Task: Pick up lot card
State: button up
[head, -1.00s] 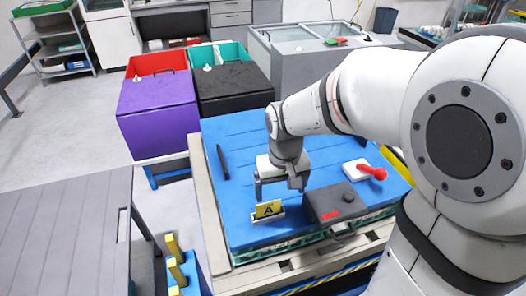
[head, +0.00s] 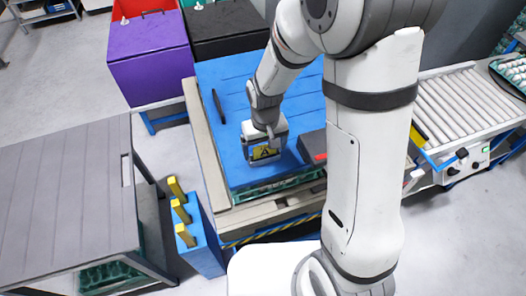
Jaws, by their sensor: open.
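The gripper body hides the area just above and behind the card. I cannot tell whether either finger touches it.
A dark box with a red label (head: 313,146) stands close to the right of my gripper. A black stick-like object (head: 219,106) lies at the left on the blue top. A blue holder with yellow-topped pieces (head: 205,245) stands at the front left. A conveyor (head: 455,105) is at the right.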

jog(key=c, duration=1.1)
jog(key=shift+o, duration=0.2)
jog(key=shift+r, duration=0.15)
